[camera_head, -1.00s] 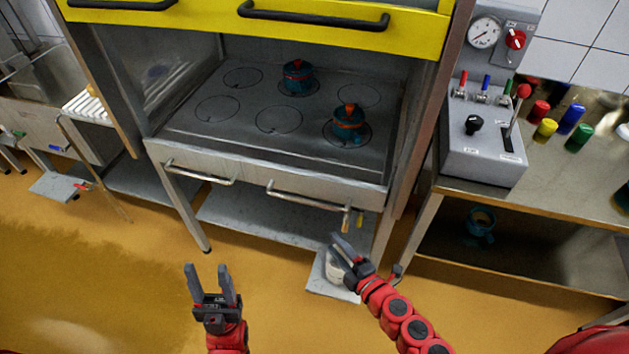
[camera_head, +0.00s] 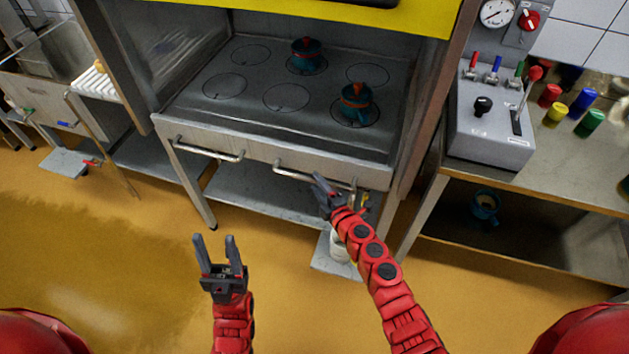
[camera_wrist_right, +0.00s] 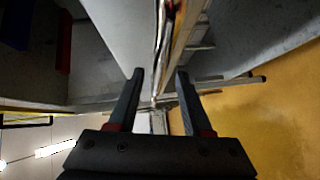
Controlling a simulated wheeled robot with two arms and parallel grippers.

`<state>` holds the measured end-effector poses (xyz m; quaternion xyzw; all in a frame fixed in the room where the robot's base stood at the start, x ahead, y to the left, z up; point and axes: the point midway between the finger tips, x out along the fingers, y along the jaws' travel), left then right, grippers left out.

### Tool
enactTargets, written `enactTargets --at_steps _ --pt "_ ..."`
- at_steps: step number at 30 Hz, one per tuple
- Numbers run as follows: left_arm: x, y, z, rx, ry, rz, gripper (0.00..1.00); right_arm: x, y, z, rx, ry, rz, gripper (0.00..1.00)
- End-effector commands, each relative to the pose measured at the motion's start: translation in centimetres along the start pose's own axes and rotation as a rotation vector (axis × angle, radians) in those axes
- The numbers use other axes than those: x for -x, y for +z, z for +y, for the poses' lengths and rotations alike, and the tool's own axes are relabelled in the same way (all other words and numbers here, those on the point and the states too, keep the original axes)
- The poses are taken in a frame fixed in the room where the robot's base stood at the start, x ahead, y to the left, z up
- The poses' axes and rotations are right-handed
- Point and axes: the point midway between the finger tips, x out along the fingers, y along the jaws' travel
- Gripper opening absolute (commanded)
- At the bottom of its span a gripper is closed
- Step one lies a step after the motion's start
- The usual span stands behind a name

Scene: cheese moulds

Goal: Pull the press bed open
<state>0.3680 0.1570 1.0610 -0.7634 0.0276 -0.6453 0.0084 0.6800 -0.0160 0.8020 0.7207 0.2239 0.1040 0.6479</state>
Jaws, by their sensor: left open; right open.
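The press bed (camera_head: 243,98) is a grey metal slab with round marks, under a yellow-fronted press. Its front panel (camera_head: 256,152) carries a left bar handle (camera_head: 208,150) and a right bar handle (camera_head: 290,175). Two blue-green moulds with red tops, the back one (camera_head: 307,56) and the front one (camera_head: 356,104), stand on the bed. My right gripper (camera_head: 318,184) is open at the right handle and covers part of it; I cannot tell whether the bar lies between the fingers. In the right wrist view its fingers (camera_wrist_right: 158,80) are apart. My left gripper (camera_head: 214,240) is open and empty, in front of and below the left handle.
A grey control box (camera_head: 492,135) with levers stands on the right steel bench, beside several coloured cylinders. A blue-green pot (camera_head: 485,207) is on the shelf below. A yellow-handled valve (camera_head: 362,200) hangs near the bed's right front corner. The floor in front is open.

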Motion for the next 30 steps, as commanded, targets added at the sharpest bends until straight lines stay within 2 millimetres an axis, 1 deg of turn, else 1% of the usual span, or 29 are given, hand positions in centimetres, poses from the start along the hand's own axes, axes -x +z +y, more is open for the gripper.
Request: enactTargets --at_steps 1,3,6,16,17,21,23,24,25,30 --pt "0.3 0.1 0.0 0.0 0.0 0.0 0.5 -0.7 0.1 0.0 -0.002 0.004 -0.002 0.5" --pt "0.4 0.1 0.0 0.0 0.0 0.0 0.5 -1.4 0.1 0.2 0.001 0.005 0.0 0.5" --pt "0.5 0.1 0.0 0.0 0.0 0.0 0.5 -2.0 0.0 0.0 0.0 0.001 0.001 0.5" --pt "0.5 0.1 0.0 0.0 0.0 0.0 0.5 -2.3 0.0 0.0 0.0 0.0 0.001 0.5" --pt "0.5 0.1 0.0 0.0 0.0 0.0 0.5 -2.3 0.0 0.0 0.001 0.0 0.001 0.48" --pt "0.5 0.1 0.0 0.0 0.0 0.0 0.5 -2.3 0.0 0.1 0.001 0.001 0.001 0.23" --pt "0.5 0.1 0.0 0.0 0.0 0.0 0.5 -2.3 0.0 0.1 0.001 0.001 0.001 0.12" --pt "0.5 0.1 0.0 0.0 0.0 0.0 0.5 -2.3 0.0 0.1 0.001 0.001 0.001 0.05" --pt "0.5 0.1 0.0 0.0 0.0 0.0 0.5 -2.3 0.0 0.1 0.001 0.001 0.001 0.0" --pt "0.5 0.1 0.0 0.0 0.0 0.0 0.5 -2.3 0.0 0.0 0.001 0.001 0.001 0.0"
